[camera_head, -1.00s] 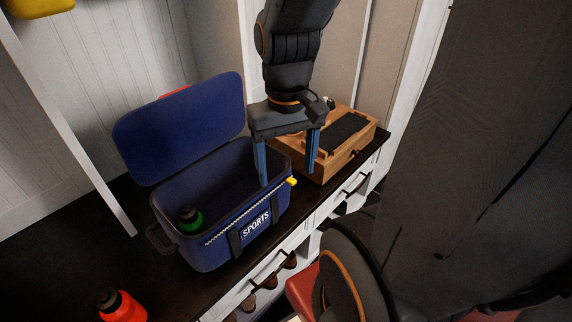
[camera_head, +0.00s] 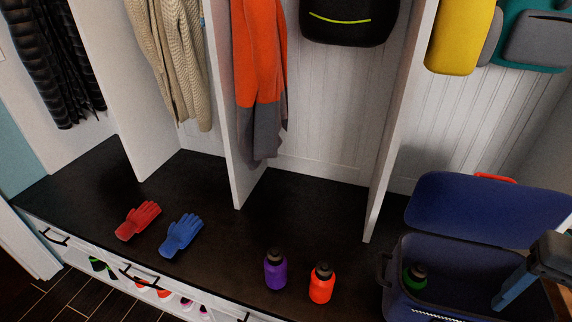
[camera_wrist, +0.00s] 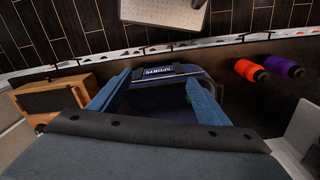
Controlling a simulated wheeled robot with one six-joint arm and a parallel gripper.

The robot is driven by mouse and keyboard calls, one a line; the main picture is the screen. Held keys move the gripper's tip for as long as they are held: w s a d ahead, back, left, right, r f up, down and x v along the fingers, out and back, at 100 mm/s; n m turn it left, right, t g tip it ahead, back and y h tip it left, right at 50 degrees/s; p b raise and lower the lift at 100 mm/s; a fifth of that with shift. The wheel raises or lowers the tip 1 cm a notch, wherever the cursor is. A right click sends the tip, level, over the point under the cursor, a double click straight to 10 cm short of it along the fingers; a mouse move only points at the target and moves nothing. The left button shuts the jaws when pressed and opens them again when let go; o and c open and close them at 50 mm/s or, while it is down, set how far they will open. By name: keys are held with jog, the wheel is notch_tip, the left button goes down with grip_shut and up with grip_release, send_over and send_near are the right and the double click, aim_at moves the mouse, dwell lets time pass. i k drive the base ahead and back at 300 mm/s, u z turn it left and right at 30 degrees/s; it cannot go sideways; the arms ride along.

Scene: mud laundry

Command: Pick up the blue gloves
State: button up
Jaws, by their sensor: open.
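The blue gloves (camera_head: 181,236) lie flat on the dark bench top in the head view, left of centre, with the fingers pointing to the upper right. The red gloves (camera_head: 138,220) lie just to their left, apart from them. My gripper (camera_wrist: 157,95) is open and empty over the open blue sports bag (camera_wrist: 172,72) in the wrist view. In the head view only part of my gripper (camera_head: 516,285) shows at the right edge, by the bag (camera_head: 408,307), far to the right of the blue gloves. The blue gloves are not in the wrist view.
A purple bottle (camera_head: 275,272) and a red-orange bottle (camera_head: 321,284) stand between the blue gloves and the bag. A green bottle (camera_head: 414,278) is inside the bag. White upright dividers (camera_head: 233,120) rise behind. A wooden box (camera_wrist: 50,100) sits beside the bag.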

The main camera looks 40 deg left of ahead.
aim_at(180, 235)
jog(key=u, duration=3.15)
jog(key=k, duration=1.1)
jog(key=u, duration=1.15)
jog(key=i, duration=1.85)
jog(key=z, duration=0.7)
jog(key=i, duration=1.4)
jog(key=z, duration=1.75)
jog(key=i, duration=0.85)
jog(key=z, duration=0.75)
